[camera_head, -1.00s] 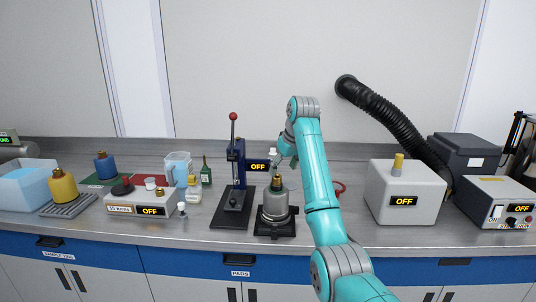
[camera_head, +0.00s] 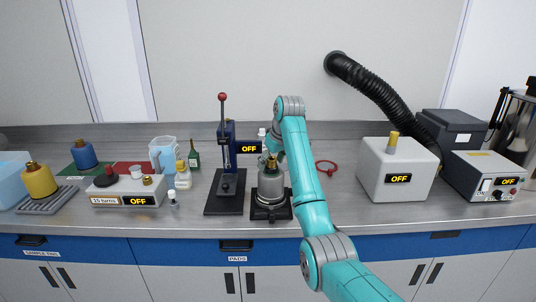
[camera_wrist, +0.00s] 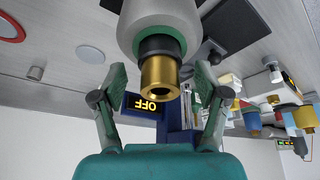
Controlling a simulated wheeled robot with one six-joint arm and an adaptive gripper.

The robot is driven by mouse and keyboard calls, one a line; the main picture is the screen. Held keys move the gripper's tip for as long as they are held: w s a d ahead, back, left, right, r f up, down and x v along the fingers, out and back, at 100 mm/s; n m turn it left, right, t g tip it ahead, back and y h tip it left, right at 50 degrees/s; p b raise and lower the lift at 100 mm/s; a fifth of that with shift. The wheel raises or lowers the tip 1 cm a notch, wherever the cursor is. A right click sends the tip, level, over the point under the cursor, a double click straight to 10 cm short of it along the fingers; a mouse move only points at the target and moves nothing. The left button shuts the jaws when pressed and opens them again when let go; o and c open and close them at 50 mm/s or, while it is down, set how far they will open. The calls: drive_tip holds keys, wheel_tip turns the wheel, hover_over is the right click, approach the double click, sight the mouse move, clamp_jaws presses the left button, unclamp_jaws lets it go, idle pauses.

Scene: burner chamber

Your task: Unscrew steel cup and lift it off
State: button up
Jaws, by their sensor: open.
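The steel cup (camera_head: 271,186) is a grey cylinder standing upright in a black holder (camera_head: 271,212) on the bench. It has a dark and green collar and a brass neck (camera_head: 271,164) on top. In the wrist view, which looks upside down, the steel cup (camera_wrist: 158,22) is at the top and its brass neck (camera_wrist: 160,78) points down toward my palm. My gripper (camera_wrist: 158,82) is open, with one finger on each side of the brass neck and visible gaps between. In the head view my arm partly hides the gripper.
A red ring (camera_head: 326,167) lies to the right.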

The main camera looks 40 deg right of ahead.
drive_tip(key=shift+w+f, duration=0.1)
drive_tip(key=shift+f, duration=0.2)
clamp_jaws()
idle(0.4)
drive_tip(key=shift+r, duration=0.6)
idle(0.4)
wheel_tip(320, 180, up, 10)
idle(2.5)
drive_tip(key=shift+f, duration=0.1)
